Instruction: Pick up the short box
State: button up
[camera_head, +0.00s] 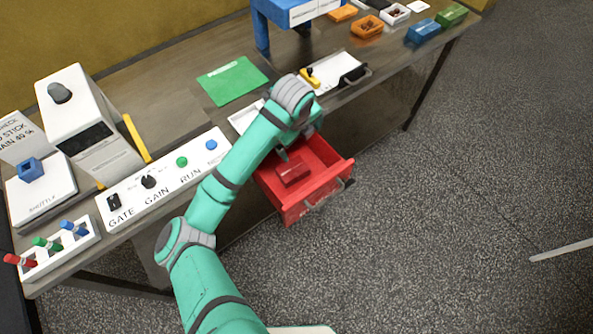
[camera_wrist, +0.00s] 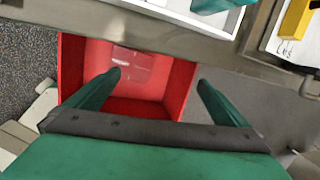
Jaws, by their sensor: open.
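A short dark red box (camera_head: 292,169) lies inside the pulled-out red drawer (camera_head: 325,191). In the wrist view the box (camera_wrist: 130,64) lies on the drawer floor, just beyond my left fingertip, with small light marks on its top. My gripper (camera_wrist: 160,79) is open and empty, with its two green fingers spread over the drawer (camera_wrist: 182,85). The box is left of the middle between the fingers and looks apart from them. In the head view my own wrist hides most of the gripper and part of the drawer.
The table edge (camera_wrist: 170,36) runs close above the drawer in the wrist view. The floor right of the drawer is clear.

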aim_at(293, 168)
jog(key=s+f, duration=0.1)
jog(key=s+a+f+m+y, duration=0.1)
jog(key=s+a+f+m+g+y, duration=0.1)
jog(key=shift+f, duration=0.4)
jog(key=f, duration=0.3)
jog(key=shift+w+f, duration=0.25)
jog(key=shift+w+a+f, duration=0.15)
jog(key=shift+a+f, duration=0.05)
jog(key=shift+f, duration=1.45)
jog(key=shift+w+a+f, duration=0.1)
jog(key=shift+a+f, duration=0.05)
jog(key=shift+f, duration=1.45)
jog(key=c, duration=1.2)
